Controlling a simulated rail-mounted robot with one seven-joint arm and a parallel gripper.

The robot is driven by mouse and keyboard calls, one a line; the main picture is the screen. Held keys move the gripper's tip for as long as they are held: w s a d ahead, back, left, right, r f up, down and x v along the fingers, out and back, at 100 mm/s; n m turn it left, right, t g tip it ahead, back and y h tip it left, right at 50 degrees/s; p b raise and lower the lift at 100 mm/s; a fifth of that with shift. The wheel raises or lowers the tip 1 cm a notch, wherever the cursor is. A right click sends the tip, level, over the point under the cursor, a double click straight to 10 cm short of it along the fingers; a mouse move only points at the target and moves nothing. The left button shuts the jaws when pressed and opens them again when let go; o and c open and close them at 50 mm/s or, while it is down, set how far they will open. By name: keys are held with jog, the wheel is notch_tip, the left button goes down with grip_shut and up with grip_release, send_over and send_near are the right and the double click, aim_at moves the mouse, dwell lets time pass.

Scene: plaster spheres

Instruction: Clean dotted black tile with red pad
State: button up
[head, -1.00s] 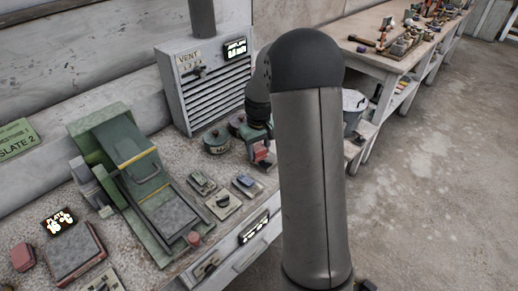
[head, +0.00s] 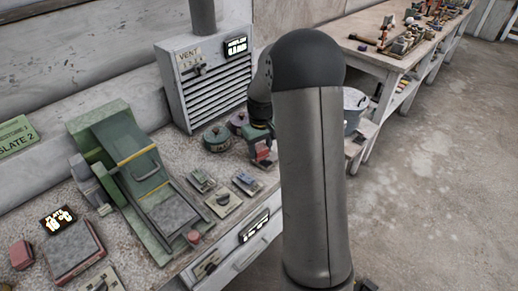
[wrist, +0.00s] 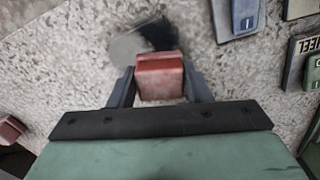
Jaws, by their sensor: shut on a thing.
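My gripper (head: 262,158) is low over the speckled bench top in front of the vent box, partly hidden by my arm in the head view. In the wrist view my gripper (wrist: 160,85) is shut on the red pad (wrist: 160,72), which sits between its two dark fingers. Just beyond the pad lies a rounded grey patch (wrist: 127,46) with a dark area beside it. I cannot tell whether this is the dotted black tile or partly shadow. No dots are clear. Whether the pad touches the surface is also unclear.
A green pot (head: 217,138) stands left of my gripper, below the vent box (head: 208,78). Small switch blocks (head: 222,199) lie along the front of the bench. A green sloped machine (head: 135,170) stands left. A blue-grey block (wrist: 236,17) is at the wrist view's top right.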

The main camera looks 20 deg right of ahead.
jog(key=shift+d+f, duration=0.1)
jog(key=shift+d, duration=0.35)
jog(key=shift+s+a+b, duration=0.15)
jog(key=shift+a+b, duration=0.2)
jog(key=shift+a, duration=1.15)
jog(key=shift+d, duration=1.5)
jog(key=shift+a, duration=0.1)
jog(key=shift+a, duration=1.45)
